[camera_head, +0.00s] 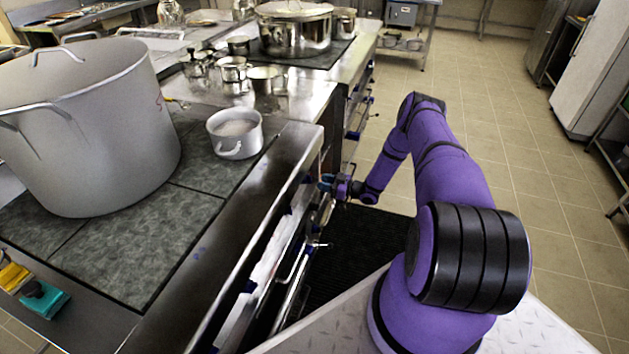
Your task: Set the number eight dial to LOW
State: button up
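My purple arm reaches over to the stove's front, with my gripper (332,183) close against the front panel (268,250), near its far end. The gripper is small and dark here, and I cannot tell whether its fingers are open or shut, or whether they touch a dial. The panel is seen steeply from above, under the dark front edge of the stove. Small blue and metal parts show along it, but no number or LOW mark can be read. I cannot pick out the number eight dial.
A large stockpot (85,130) and a small white pot (235,133) stand on the cooktop (150,240). Metal pots (268,80) stand on the counter beyond. A bar handle (295,265) sticks out below the panel. A black floor mat (365,250) and open tiled floor lie at right.

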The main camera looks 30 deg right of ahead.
aim_at(308, 179)
jog(key=shift+x, duration=2.15)
grip_shut()
